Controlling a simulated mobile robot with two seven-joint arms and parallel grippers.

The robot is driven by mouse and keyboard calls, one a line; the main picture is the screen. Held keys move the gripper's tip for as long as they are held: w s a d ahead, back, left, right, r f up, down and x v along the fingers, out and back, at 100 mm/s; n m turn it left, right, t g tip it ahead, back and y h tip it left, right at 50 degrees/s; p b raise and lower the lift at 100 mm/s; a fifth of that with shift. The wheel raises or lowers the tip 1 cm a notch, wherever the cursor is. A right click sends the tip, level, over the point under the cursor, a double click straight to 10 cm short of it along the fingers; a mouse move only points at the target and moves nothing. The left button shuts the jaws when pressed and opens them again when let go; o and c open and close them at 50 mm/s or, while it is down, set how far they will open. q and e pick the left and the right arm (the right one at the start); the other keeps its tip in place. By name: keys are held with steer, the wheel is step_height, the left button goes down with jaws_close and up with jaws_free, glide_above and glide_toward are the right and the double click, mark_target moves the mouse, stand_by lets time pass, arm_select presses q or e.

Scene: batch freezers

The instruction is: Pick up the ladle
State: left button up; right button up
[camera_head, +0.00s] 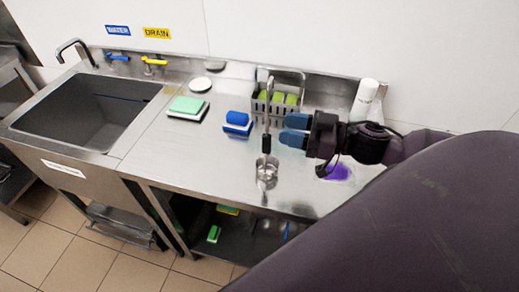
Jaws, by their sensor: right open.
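The ladle (266,144) is a thin metal tool with a dark section on its handle. Its shiny bowl (267,171) is at the lower end, near the front of the steel counter. I cannot tell whether it lies flat or stands upright. My right gripper (290,130) comes in from the right, with its blue fingertips apart and empty. In the picture the fingertips are just right of the ladle handle, with a small gap between. My left gripper is not in view.
A wire basket (258,109) with green items stands behind the ladle. A blue sponge or brush (237,122) and a green pad (188,105) lie to its left. A white bottle (366,98) and a purple item (338,172) are near my right arm. The sink (85,112) is at left.

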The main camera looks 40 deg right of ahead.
step_height(320, 180, down, 7)
steer(key=x, duration=0.6)
steer(key=shift+w+a+f, duration=0.15)
steer(key=shift+a, duration=0.05)
steer(key=shift+w+a, duration=0.25)
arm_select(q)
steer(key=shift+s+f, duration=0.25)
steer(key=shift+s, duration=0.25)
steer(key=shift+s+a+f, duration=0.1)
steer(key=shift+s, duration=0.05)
arm_select(e)
steer(key=shift+c, duration=0.4)
steer(key=c, duration=0.7)
jaws_close()
